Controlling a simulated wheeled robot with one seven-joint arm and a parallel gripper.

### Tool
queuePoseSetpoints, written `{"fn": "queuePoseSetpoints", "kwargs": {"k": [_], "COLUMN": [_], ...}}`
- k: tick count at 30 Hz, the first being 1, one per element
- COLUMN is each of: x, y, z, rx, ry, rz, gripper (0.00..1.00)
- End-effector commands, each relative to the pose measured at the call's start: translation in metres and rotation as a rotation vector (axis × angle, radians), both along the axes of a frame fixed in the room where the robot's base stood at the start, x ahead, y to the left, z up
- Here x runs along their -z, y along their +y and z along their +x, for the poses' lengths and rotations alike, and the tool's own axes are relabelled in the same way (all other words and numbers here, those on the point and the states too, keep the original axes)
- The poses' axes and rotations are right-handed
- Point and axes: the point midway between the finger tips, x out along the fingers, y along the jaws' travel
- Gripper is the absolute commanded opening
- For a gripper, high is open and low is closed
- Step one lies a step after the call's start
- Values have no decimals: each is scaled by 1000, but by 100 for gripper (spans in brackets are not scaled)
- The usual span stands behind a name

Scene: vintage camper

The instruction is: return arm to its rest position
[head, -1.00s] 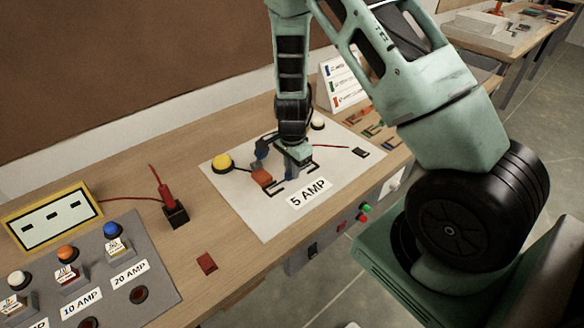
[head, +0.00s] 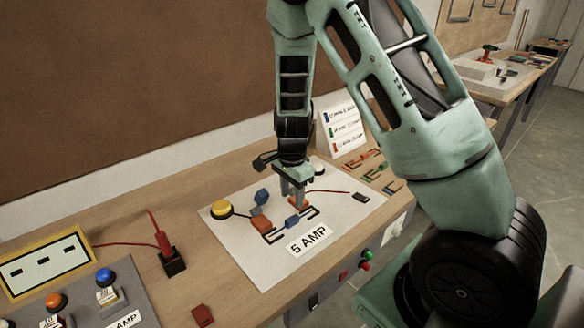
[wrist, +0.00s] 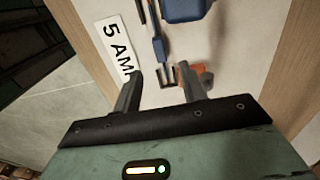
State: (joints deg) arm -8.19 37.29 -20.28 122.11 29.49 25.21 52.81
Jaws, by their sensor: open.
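My gripper (head: 294,196) hangs from my arm above the white board (head: 258,268) on the bench. Its fingers are apart and nothing shows between them as held. In the wrist view my gripper (wrist: 158,82) is open, with the two fingers pointing at the board. An orange block (head: 299,203) lies right by the fingertips; whether they touch cannot be told. A blue block (head: 292,221) sits on the black track in front of it. The "5 AMP" label (head: 309,239) is at the board's front.
A yellow button (head: 220,209), another orange block (head: 262,225) and a tilted blue piece (head: 262,196) are left of my gripper. A red probe in a black holder (head: 172,258) stands farther left. A sign card (head: 342,130) stands behind. Open space lies above the bench.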

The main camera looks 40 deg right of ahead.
Motion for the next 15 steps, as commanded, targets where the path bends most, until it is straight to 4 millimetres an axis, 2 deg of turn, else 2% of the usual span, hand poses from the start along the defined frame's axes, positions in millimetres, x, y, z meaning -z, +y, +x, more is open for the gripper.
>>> {"fn": "queuePoseSetpoints", "kwargs": {"k": [1, 6, 12, 15], "x": [-13, -51, -83, -91], "y": [1, 1, 1, 0], "z": [1, 1, 1, 0], "rx": [-3, -4, -2, -2], "ry": [-5, -5, -2, -1], "rz": [0, 0, 0, 1], "gripper": [42, 42, 42, 42]}}
